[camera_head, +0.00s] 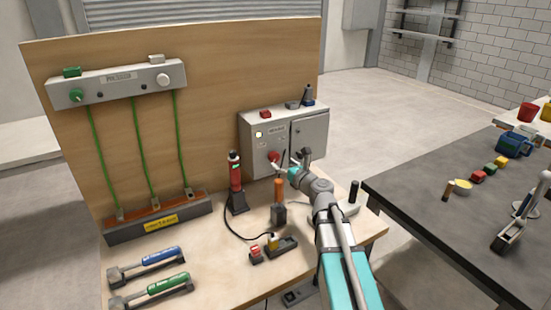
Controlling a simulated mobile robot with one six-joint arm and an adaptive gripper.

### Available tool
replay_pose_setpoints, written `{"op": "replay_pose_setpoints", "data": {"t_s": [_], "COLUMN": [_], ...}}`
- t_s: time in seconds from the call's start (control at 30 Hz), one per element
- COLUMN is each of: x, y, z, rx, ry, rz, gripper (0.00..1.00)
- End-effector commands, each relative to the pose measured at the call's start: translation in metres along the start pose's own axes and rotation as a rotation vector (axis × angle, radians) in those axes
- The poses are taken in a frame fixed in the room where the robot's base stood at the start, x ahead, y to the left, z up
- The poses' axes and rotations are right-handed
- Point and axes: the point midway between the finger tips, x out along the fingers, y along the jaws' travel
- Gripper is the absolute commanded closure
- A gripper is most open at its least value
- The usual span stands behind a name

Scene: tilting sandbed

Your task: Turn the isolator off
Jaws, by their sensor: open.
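The isolator is most likely the grey cabinet (262,147) fixed at the right end of the wooden back panel. It has a red knob (273,156) low on its front and a small lit yellowish lamp (259,134) above it. The angle of the knob's handle is too small to read. My gripper (288,161) is open in front of the cabinet's lower part, just right of the red knob. My gripper and wrist hide part of the cabinet's lower front. I cannot tell whether a finger touches the knob.
A red tool (235,172) in a dark stand and an orange-handled tool (278,190) stand near my arm. A dark cable runs across the wooden bench (220,260). Blue and green handled tools (160,256) lie front left. A dark table (430,190) stands right.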

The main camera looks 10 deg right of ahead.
Motion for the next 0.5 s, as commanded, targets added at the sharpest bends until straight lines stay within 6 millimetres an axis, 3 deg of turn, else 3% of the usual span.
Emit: {"op": "replay_pose_setpoints", "data": {"t_s": [0.2,0.5], "x": [0.033,0.050], "y": [-0.001,-0.001], "z": [0.000,0.000], "rx": [0.000,0.000], "ry": [0.000,0.000], "rz": [0.000,-0.001], "gripper": [0.07,0.07]}}
